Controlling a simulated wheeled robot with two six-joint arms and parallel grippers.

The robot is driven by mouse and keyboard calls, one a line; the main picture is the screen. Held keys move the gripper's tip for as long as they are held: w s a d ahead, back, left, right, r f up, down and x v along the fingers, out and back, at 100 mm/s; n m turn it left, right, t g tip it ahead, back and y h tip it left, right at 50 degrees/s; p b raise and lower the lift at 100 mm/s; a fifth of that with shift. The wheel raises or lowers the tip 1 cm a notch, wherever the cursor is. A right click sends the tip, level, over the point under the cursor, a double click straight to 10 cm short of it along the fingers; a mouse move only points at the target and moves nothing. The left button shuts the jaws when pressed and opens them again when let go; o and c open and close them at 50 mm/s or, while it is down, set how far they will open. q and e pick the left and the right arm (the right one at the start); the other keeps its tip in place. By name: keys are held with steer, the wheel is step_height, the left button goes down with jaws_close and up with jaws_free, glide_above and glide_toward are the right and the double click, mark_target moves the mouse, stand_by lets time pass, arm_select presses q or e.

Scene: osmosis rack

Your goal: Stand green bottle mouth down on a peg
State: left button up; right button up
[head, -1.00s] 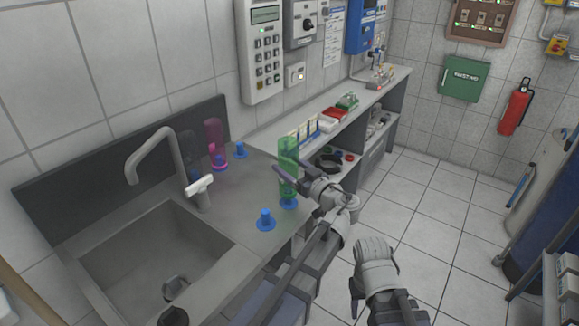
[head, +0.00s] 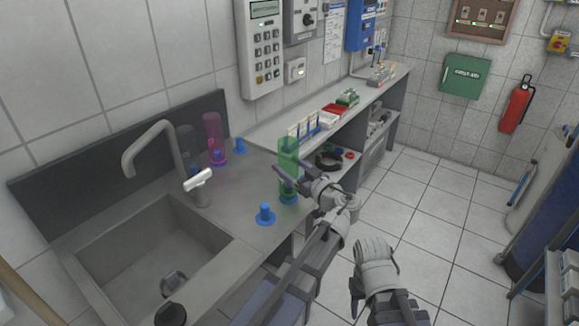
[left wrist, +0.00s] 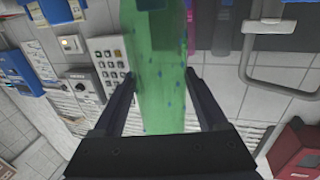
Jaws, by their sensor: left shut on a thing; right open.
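The green translucent bottle (head: 289,155) is upright above the front counter edge. Its lower end surrounds a blue peg (head: 288,197), which shows through the wall. I cannot tell whether its rim rests on the peg's base. My left gripper (head: 289,180) is shut on the bottle's lower part. In the left wrist view the bottle (left wrist: 155,70) stands between the two dark fingers. My right gripper (head: 378,290) is open and empty, low in front of the counter, apart from the bottle.
Bare blue pegs stand nearby, one in front (head: 265,214) and one behind (head: 240,146). A pink bottle (head: 213,130) and a dark clear bottle (head: 186,138) stand at the back. The faucet (head: 150,145) and sink (head: 150,255) are left. Tube racks (head: 304,128) are beyond.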

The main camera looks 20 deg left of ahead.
arm_select(q)
steer(key=shift+f, duration=0.35)
steer(key=shift+f+b, duration=0.35)
steer(key=shift+b, duration=0.2)
stand_by(0.4)
steer(key=o, duration=1.3)
